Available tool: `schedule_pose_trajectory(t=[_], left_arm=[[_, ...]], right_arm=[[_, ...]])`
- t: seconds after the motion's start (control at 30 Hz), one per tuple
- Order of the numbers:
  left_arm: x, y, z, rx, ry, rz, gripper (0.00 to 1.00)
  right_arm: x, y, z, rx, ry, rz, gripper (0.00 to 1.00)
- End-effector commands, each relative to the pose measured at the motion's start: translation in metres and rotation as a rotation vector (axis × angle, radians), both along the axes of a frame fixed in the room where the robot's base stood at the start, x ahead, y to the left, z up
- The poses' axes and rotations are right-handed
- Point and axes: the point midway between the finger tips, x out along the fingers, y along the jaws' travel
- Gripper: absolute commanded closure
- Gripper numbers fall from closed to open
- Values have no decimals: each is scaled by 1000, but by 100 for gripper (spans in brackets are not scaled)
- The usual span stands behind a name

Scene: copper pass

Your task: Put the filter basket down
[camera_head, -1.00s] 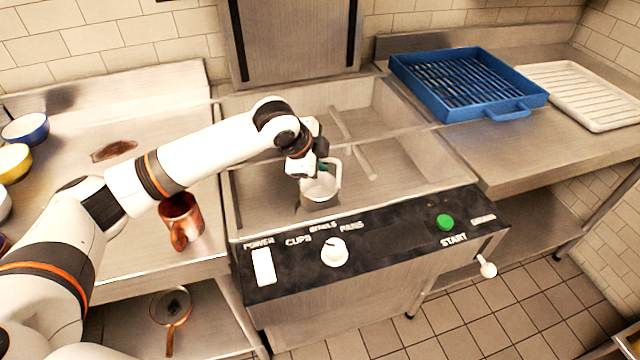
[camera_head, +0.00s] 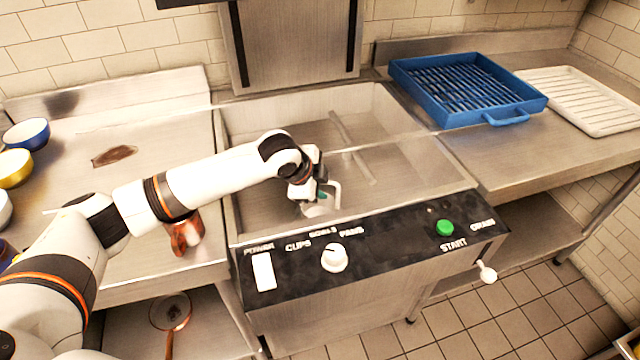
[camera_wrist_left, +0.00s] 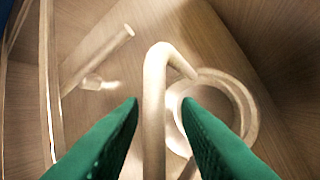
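The filter basket (camera_head: 318,208) is a small pale round cup with a bent handle. It is low in the metal basin (camera_head: 235,222), near the front wall; I cannot tell whether it touches the bottom. It also shows in the left wrist view (camera_wrist_left: 245,105), with its round rim right of the handle. My left gripper (camera_head: 312,196) is just over it. In the left wrist view, its green fingertips (camera_wrist_left: 160,102) stand apart on either side of the handle, with a gap on both sides. The gripper hides part of the basket. My right gripper is out of view.
The control panel (camera_head: 390,245) runs along the basin's front. A blue rack (camera_head: 440,112) and a white drainer tray (camera_head: 600,118) lie on the right counter. A copper jug (camera_head: 186,236) stands on the left counter, partly behind my arm. Bowls (camera_head: 14,168) are at far left.

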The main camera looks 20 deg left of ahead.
Motion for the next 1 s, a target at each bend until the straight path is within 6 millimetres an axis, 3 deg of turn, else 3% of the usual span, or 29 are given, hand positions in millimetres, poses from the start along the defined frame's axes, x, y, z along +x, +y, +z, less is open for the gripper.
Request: schedule_pose_trajectory(t=[0.27, 0.7, 1.0], left_arm=[[-2, 2, 7, 1, -2, 1, 70], [-44, 23, 79, 1, -4, 1, 70], [-59, 29, 102, 0, 0, 1, 70]], right_arm=[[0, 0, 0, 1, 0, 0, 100], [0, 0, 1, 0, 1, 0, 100], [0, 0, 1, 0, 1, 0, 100]])
